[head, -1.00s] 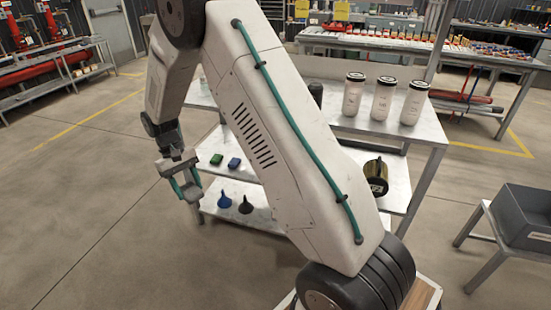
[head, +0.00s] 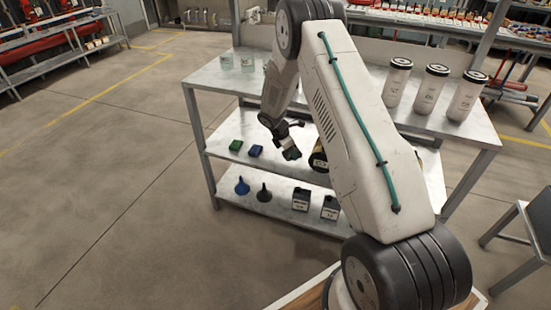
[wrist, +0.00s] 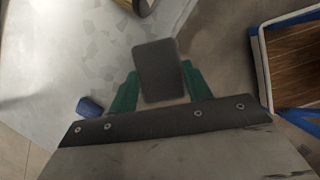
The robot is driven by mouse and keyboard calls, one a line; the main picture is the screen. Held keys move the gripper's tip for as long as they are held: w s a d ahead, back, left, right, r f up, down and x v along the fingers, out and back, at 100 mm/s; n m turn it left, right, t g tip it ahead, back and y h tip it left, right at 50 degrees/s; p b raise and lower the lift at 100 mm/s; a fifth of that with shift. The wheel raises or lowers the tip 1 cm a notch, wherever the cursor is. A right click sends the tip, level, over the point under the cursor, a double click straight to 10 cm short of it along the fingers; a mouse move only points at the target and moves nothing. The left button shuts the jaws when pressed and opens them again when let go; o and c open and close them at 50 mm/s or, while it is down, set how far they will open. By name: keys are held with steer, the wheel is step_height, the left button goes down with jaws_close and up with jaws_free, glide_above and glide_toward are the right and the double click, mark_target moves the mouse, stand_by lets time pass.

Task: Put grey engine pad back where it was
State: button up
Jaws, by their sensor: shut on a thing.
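The grey engine pad (wrist: 160,68) is a small dark grey block in the wrist view. It sits between the two green fingers of my gripper (wrist: 160,90), which is shut on it. In the head view my gripper (head: 287,148) is at the middle shelf (head: 222,155) of a metal rack, to the right of a green pad (head: 236,145) and a blue pad (head: 255,151). The pad shows only as a small dark shape there. In the wrist view the pad appears over or near the shelf's edge; I cannot tell its height above the shelf.
A dark and yellow canister (head: 318,160) stands just right of my gripper, partly hidden by my arm. The rack's top (head: 215,75) is above, with several jars.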

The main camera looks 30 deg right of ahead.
steer(key=d+f+n+t, duration=0.3)
steer(key=f+n, duration=0.5)
steer(key=n+y, duration=0.1)
glide_above(276, 157)
steer(key=a, duration=0.1)
steer(key=f, duration=0.2)
steer(key=shift+s+a+f, duration=0.1)
steer(key=shift+s+f, duration=0.15)
steer(key=shift+f, duration=1.75)
steer(key=shift+s+f, duration=0.1)
steer(key=shift+f, duration=0.05)
steer(key=o, duration=0.9)
steer(key=shift+o, duration=0.2)
